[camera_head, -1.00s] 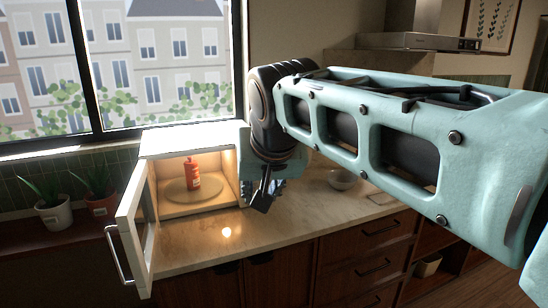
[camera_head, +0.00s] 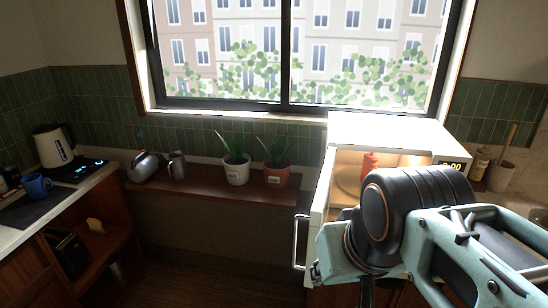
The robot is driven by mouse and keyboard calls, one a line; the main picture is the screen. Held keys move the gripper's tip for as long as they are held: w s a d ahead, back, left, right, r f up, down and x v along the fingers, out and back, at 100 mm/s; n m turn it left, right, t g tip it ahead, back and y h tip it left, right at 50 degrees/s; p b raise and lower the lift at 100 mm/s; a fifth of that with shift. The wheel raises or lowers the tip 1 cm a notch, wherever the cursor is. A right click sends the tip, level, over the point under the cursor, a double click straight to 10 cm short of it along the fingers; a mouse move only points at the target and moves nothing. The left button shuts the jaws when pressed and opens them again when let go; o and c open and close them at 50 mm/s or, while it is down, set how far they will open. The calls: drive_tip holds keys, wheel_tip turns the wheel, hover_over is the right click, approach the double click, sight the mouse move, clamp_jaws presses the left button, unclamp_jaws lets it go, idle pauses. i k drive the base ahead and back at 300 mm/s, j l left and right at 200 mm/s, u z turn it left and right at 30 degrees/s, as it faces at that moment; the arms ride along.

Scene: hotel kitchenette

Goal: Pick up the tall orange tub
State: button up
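An upright orange-red container (camera_head: 371,163) with a narrow top stands inside the open white microwave (camera_head: 385,130) at the right. It is bottle-like, and I cannot tell whether it is the tall orange tub. Its lower part is hidden by my arm. My arm crosses the lower right, in front of the microwave opening. My gripper's fingers do not show in this view.
The open microwave door (camera_head: 315,205) with its handle juts toward me. Two potted plants (camera_head: 236,173) (camera_head: 276,176), a toaster (camera_head: 144,166) and a small metal jug (camera_head: 177,165) stand on the shelf. A kettle (camera_head: 55,146) and blue mug (camera_head: 37,186) are left.

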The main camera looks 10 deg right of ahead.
sight(369, 166)
drive_tip(key=i+j+z, duration=0.2)
drive_tip(key=j+z, duration=0.15)
drive_tip(key=i+j+z, duration=0.15)
drive_tip(key=j+z, duration=0.55)
drive_tip(key=i+j, duration=0.05)
drive_tip(key=j, duration=0.1)
